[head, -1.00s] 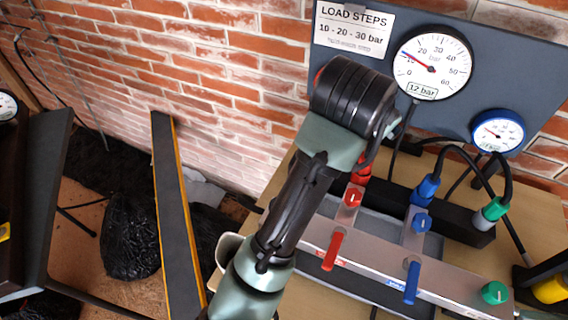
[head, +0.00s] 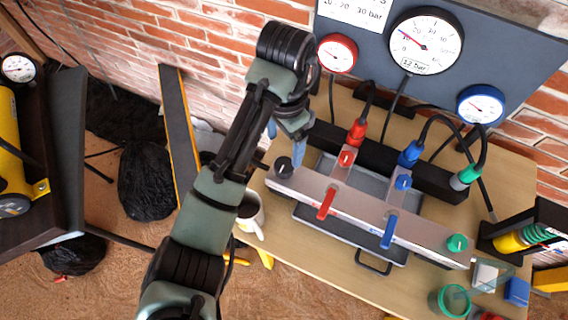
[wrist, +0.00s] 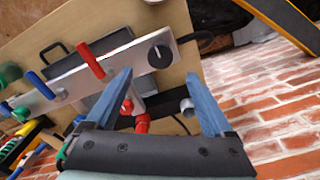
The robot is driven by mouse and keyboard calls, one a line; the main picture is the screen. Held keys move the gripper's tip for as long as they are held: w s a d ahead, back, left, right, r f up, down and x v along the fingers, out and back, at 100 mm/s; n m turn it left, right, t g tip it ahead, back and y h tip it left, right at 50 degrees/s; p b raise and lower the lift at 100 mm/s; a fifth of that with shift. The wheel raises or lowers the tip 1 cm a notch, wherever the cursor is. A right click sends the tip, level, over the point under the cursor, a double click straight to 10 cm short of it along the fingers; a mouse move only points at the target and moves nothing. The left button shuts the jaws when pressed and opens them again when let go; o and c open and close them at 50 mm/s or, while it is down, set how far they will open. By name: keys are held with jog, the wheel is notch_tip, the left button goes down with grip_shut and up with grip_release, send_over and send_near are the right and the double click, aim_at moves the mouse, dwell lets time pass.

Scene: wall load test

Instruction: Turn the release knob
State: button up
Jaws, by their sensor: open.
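A silver manifold bar (head: 345,206) lies on the wooden table. A black knob with a white mark (head: 285,167) sits at its left end, and a green knob (head: 457,243) at its right end. I cannot read which one is labelled release. My gripper (head: 284,154) has two blue fingers and is open and empty above the left end of the bar. In the wrist view, the black knob (wrist: 159,56) shows just beyond and between the fingertips (wrist: 158,73), apart from them. One finger partly covers the bar there.
Red (head: 326,204) and blue (head: 388,232) levers stand up from the bar. Red, blue and green hose couplings rise behind it. Gauges hang on the dark panel (head: 370,55). A white mug (head: 252,222) stands at the table's left edge; a green cup (head: 450,301) is front right.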

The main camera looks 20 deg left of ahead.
aim_at(284, 165)
notch_tip(284, 165, down, 9)
jog(key=shift+r+b, duration=0.15)
jog(key=shift+b, duration=0.6)
jog(key=c, duration=1.4)
jog(key=shift+o, duration=0.2)
